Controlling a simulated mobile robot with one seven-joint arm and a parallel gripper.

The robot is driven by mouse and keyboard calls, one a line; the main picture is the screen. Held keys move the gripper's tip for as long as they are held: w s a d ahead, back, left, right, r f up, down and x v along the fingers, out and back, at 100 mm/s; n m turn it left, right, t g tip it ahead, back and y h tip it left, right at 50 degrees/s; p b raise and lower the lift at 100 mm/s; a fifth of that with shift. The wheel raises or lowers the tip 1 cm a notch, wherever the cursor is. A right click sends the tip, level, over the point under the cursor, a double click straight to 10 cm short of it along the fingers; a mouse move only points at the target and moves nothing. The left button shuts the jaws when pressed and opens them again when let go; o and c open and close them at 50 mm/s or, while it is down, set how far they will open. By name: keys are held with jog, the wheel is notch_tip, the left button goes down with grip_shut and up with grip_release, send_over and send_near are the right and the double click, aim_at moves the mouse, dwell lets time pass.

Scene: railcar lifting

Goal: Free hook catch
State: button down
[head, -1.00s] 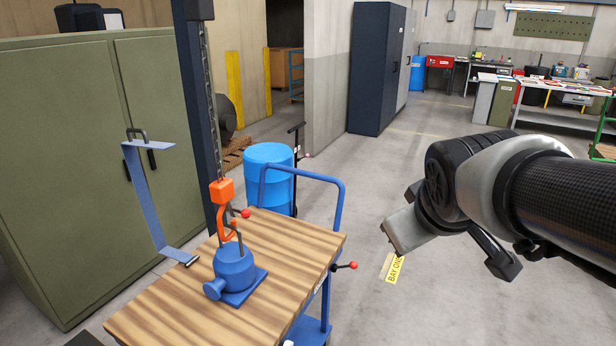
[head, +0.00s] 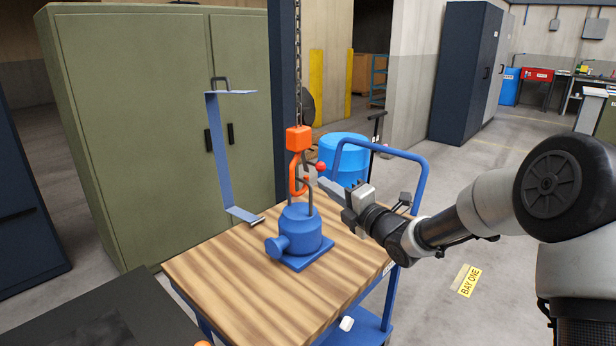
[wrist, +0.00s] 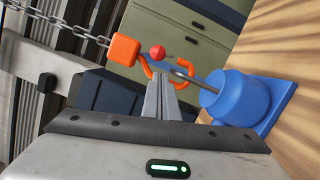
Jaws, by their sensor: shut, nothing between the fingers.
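The orange hook (head: 297,180) hangs below an orange block (head: 298,138) on a chain. It meets the metal loop (head: 309,190) on top of the blue pump-like load (head: 301,230), which stands on the wooden cart top. A red ball (head: 320,167) sits at the hook's right side; it also shows in the wrist view (wrist: 157,52), beside the orange hook (wrist: 183,72). My gripper (head: 324,184) is shut and empty, its fingertips close to the right of the hook and loop. In the wrist view the shut fingers (wrist: 161,82) point toward the hook; I cannot tell whether they touch it.
A blue drum (head: 343,150) and a green cabinet (head: 150,120) are behind. The floor at the right is clear.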

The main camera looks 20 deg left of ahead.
aim_at(305, 180)
jog(key=x, duration=1)
jog(key=shift+w, duration=0.1)
